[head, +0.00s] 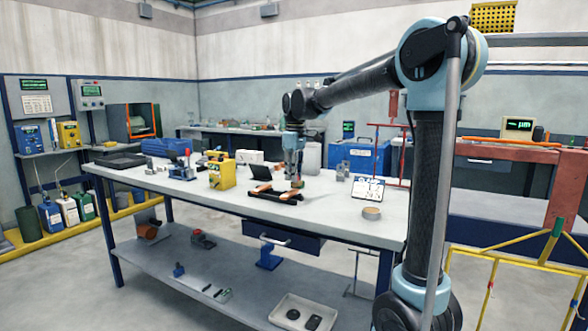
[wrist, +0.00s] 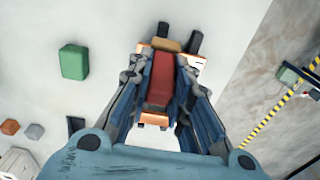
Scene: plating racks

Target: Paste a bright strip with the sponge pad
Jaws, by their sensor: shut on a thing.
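My gripper (head: 294,178) is over the table, low above an orange-and-black rack (head: 277,196). In the wrist view my gripper (wrist: 160,72) is shut on a red block with a tan end, which I take to be the sponge pad (wrist: 159,80). The tan end (wrist: 167,45) points away from my palm. The orange rack (wrist: 153,118) with its dark ends shows beneath and around the pad. I cannot tell whether the pad touches it. The bright strip cannot be told apart from the rack's orange parts.
A yellow box (head: 222,175) stands left of the rack, and a dark tilted panel (head: 261,172) behind it. A white card (head: 368,190) and a round tin (head: 371,213) are to the right. A green block (wrist: 75,63) lies apart on the table. The front edge is clear.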

